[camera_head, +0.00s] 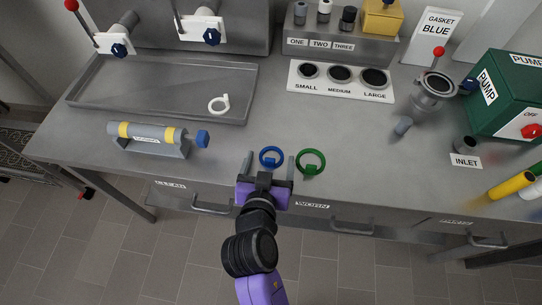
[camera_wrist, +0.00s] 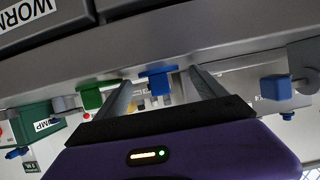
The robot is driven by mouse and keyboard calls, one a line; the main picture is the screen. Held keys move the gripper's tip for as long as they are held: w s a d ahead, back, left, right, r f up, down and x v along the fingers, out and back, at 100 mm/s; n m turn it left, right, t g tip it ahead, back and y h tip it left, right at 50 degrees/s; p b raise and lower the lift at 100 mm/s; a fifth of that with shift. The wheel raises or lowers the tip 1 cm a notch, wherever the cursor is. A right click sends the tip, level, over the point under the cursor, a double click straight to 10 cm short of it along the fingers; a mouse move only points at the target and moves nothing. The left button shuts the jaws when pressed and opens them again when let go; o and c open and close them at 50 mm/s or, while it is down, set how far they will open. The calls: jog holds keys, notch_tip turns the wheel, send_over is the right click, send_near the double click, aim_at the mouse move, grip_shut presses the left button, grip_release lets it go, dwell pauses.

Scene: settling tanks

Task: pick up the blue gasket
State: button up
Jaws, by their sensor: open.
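The blue gasket (camera_head: 270,157) is a ring with a small block tab, lying on the grey bench near its front edge. It also shows in the wrist view (camera_wrist: 157,80), between and beyond my fingers. My gripper (camera_head: 270,166) is open, with its fingers pointing at the bench and one on each side of the blue gasket in the head view. Whether the fingers touch it I cannot tell. A green gasket (camera_head: 311,161) lies just right of it, close to my right finger, and also shows in the wrist view (camera_wrist: 95,95).
A grey tray (camera_head: 160,118) with a white ring (camera_head: 219,104) is at the back left. A cylinder with yellow bands and a blue knob (camera_head: 152,137) lies left. A sizing board (camera_head: 340,90), a GASKET BLUE sign (camera_head: 432,35) and a green pump (camera_head: 509,95) stand behind and right.

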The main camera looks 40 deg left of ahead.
aim_at(270, 161)
jog(key=c, duration=1.4)
jog(key=shift+r, duration=0.1)
notch_tip(270, 161, up, 20)
